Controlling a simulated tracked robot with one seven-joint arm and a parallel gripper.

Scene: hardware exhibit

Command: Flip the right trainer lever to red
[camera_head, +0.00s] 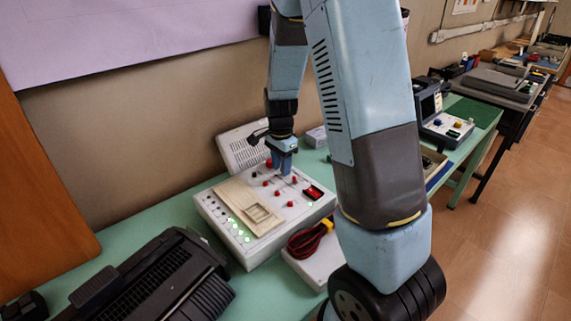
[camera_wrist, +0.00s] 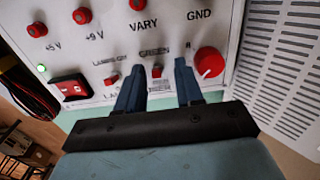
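The white trainer (camera_head: 222,222) stands on the green bench in the head view, with red knobs, jacks and a lit row of green lights. In the wrist view its panel fills the upper part. The right lever (camera_wrist: 157,71), small and red, sits under the word GREEN; the label below it is partly unreadable. The left lever (camera_wrist: 111,79) sits under a lamps label. My gripper (camera_wrist: 156,78) is open, with one blue finger on each side of the right lever. I cannot tell whether either finger touches it. In the head view my gripper (camera_head: 282,163) is over the trainer's far side.
A red knob (camera_wrist: 208,63) is close to the right finger. A red switch (camera_wrist: 71,87) and jacks (camera_wrist: 82,15) are on the panel. A vented white case (camera_head: 241,150) stands behind the trainer. Red and black leads (camera_head: 306,240) lie in front, black equipment (camera_head: 160,280) at left.

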